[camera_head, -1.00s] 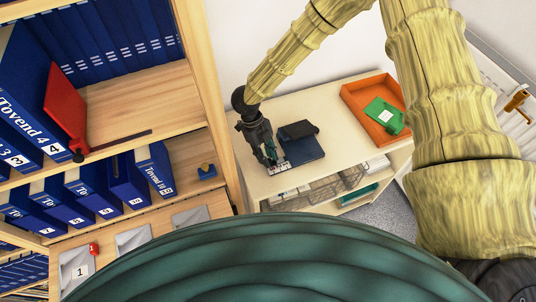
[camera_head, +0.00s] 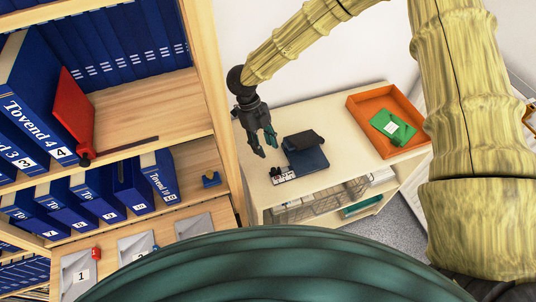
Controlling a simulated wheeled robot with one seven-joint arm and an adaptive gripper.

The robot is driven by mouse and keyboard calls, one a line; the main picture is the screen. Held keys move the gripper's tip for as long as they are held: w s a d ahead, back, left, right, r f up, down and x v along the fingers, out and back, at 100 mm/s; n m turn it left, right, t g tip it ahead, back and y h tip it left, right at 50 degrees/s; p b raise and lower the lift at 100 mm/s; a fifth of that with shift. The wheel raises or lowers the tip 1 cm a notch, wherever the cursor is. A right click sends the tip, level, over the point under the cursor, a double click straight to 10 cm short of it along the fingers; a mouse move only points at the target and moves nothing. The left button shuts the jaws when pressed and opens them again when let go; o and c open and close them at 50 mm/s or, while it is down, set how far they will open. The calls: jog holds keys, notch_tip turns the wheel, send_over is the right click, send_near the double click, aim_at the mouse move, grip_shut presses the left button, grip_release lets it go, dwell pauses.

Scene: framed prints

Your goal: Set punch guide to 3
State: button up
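The hole punch (camera_head: 306,156) is dark blue with a black upper part and sits on the pale cabinet top. Its guide, a light strip with dark marks (camera_head: 283,176) and a small black piece on it, sticks out at the punch's lower left. The marks are too small to read, so the setting cannot be told. My gripper (camera_head: 265,149) is above and left of the punch, apart from the guide. Its dark fingers point down with a gap between them and nothing visible in it.
An orange tray (camera_head: 355,106) with a green item (camera_head: 392,127) stands at the right on the cabinet top (camera_head: 330,111). A wooden shelf (camera_head: 150,105) with blue binders and a red bookend (camera_head: 72,114) rises at the left. Wire baskets sit below the cabinet top.

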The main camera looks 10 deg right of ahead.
jog(key=shift+v, duration=1.45)
